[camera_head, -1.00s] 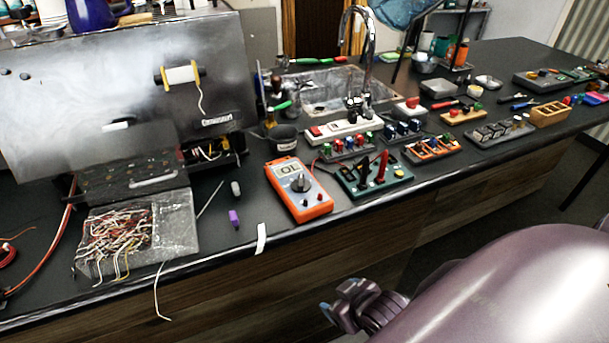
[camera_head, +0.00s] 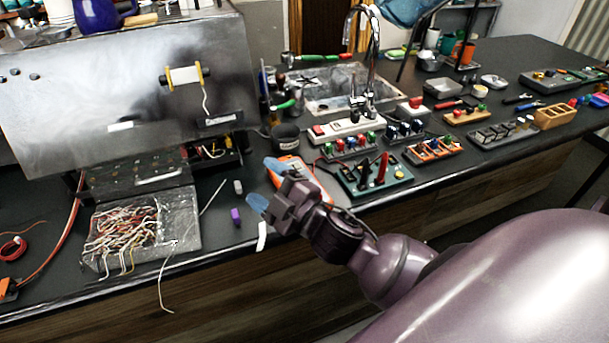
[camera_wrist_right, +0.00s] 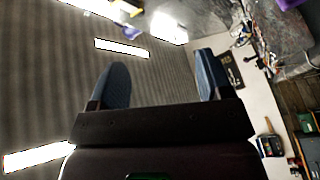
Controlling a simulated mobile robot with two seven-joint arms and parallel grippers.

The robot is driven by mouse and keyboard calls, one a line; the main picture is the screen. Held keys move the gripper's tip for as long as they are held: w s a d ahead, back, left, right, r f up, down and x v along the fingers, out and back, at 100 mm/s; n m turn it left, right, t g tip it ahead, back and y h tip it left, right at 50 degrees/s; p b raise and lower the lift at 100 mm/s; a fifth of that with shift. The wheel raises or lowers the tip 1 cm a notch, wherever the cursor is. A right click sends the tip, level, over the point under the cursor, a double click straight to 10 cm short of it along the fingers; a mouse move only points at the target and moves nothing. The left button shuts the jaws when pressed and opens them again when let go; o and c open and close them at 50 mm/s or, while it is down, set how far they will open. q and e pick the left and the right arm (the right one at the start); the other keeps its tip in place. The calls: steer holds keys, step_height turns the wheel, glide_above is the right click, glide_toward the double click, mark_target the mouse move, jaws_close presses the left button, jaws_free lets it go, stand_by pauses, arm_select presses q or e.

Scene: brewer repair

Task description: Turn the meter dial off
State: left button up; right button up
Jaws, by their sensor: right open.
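The orange multimeter (camera_head: 309,173) lies on the dark counter near its front edge in the head view. My right gripper (camera_head: 265,183) covers much of it, and its dial and screen are hidden behind the fingers and wrist. The right gripper is open, its two blue-tipped fingers apart and pointing left. It appears in front of the meter; I cannot tell whether it touches. In the right wrist view the open fingers (camera_wrist_right: 162,80) have nothing between them, and the meter does not show. My left gripper is not in view.
A green test board (camera_head: 365,178) with red and black plugs sits right of the meter. A purple piece (camera_head: 235,216) and a bundle of wires (camera_head: 125,228) lie to the left. A black cup (camera_head: 286,137) stands behind. The wrist view shows ceiling lights (camera_wrist_right: 122,47).

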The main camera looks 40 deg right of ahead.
steer(key=a+r+n+g+y, duration=0.3)
steer(key=a+n+g+y, duration=0.3)
steer(key=n, duration=0.5)
steer(key=a+r+n+g+y, duration=0.2)
steer(key=a+n+g+y, duration=0.2)
steer(key=n+g+y, duration=0.5)
steer(key=d+f+n+g+h, duration=0.45)
steer(key=d+n+h, duration=0.35)
steer(key=n+h, duration=0.35)
steer(key=w+d+r+h+p, duration=0.1)
steer(key=w+d+h, duration=0.1)
steer(key=d+h, duration=0.35)
steer(key=w+d+r+h, duration=0.2)
steer(key=d+h, duration=0.1)
steer(key=d, duration=0.5)
steer(key=shift+n+t, duration=0.35)
steer(key=shift+n, duration=0.1)
step_height(320, 180, down, 10)
steer(key=shift+r, duration=0.2)
steer(key=shift+f, duration=0.65)
steer(key=c, duration=0.9)
